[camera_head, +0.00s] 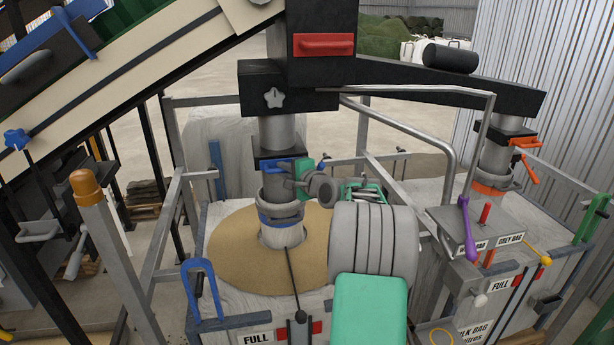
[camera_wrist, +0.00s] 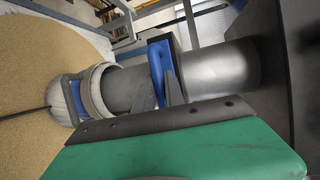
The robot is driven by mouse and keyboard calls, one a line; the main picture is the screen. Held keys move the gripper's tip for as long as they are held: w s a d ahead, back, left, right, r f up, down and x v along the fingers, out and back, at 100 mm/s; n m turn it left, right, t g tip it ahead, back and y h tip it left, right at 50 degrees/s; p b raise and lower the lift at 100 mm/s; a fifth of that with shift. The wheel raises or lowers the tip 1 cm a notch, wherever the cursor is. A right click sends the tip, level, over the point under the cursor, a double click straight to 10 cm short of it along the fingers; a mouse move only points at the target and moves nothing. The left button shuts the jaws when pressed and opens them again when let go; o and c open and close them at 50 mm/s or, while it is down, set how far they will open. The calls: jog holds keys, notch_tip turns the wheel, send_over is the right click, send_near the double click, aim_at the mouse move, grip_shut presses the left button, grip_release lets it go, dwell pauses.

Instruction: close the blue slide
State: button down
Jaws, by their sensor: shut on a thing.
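The blue slide (camera_head: 274,165) is a flat blue plate with a handle on the left grey spout, just below the black box and above the clamp over the sand-filled bag. In the wrist view its blue loop handle (camera_wrist: 158,58) stands out beside the grey pipe. My gripper (camera_head: 294,178) comes from the right of the spout and meets the slide. In the wrist view my gripper (camera_wrist: 158,92) is shut on the blue handle. The fingers and my arm hide part of the slide, so how far it is pushed in cannot be told.
The left bag (camera_head: 230,245) sits under the spout, with a blue hook (camera_head: 205,290) in front. An orange slide (camera_head: 525,143) is on the right spout. A bent grey rail (camera_head: 430,130) and a purple-handled lever box (camera_head: 465,230) stand right of my arm.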

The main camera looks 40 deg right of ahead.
jog(key=shift+r, duration=0.25)
jog(key=c, duration=1.6)
grip_release()
jog(key=shift+w+f, duration=0.2)
jog(key=shift+w, duration=0.1)
jog(key=shift+o, duration=1)
jog(key=shift+s, duration=0.1)
jog(key=shift+s+d, duration=0.1)
jog(key=shift+s, duration=0.2)
jog(key=s+r+b, duration=0.1)
jog(key=s+b, duration=0.1)
jog(key=s, duration=0.5)
jog(key=shift+a+r, duration=0.2)
jog(key=shift+a, duration=0.05)
